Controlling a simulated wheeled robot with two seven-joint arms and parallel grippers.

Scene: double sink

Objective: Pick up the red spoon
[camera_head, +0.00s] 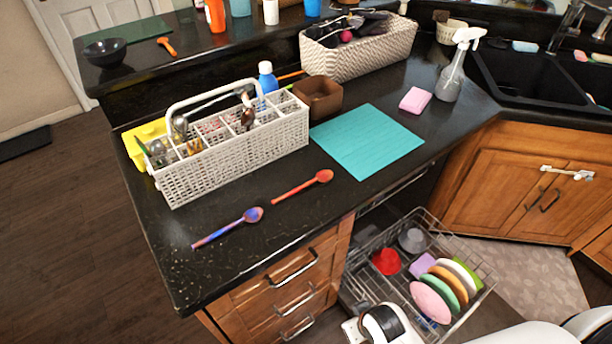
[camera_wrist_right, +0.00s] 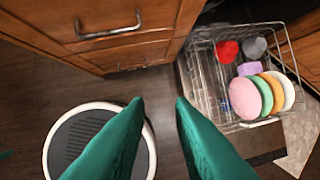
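The red spoon (camera_head: 302,187) lies flat on the black counter, its bowl toward the right and its handle toward the lower left. It is apart from the objects around it and does not show in the right wrist view. My right gripper (camera_wrist_right: 159,103) shows in the right wrist view as two green fingers, spread apart with nothing between them. It hangs over the floor in front of the wooden drawers, away from the spoon. My left gripper is in neither view.
A purple-blue spoon (camera_head: 228,228) lies left of the red one. Behind are a white cutlery basket (camera_head: 240,148) and a teal mat (camera_head: 366,137). Below the counter edge, the dishwasher rack (camera_head: 460,255) with plates is pulled out. Drawer handles (camera_head: 291,267) stick out in front.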

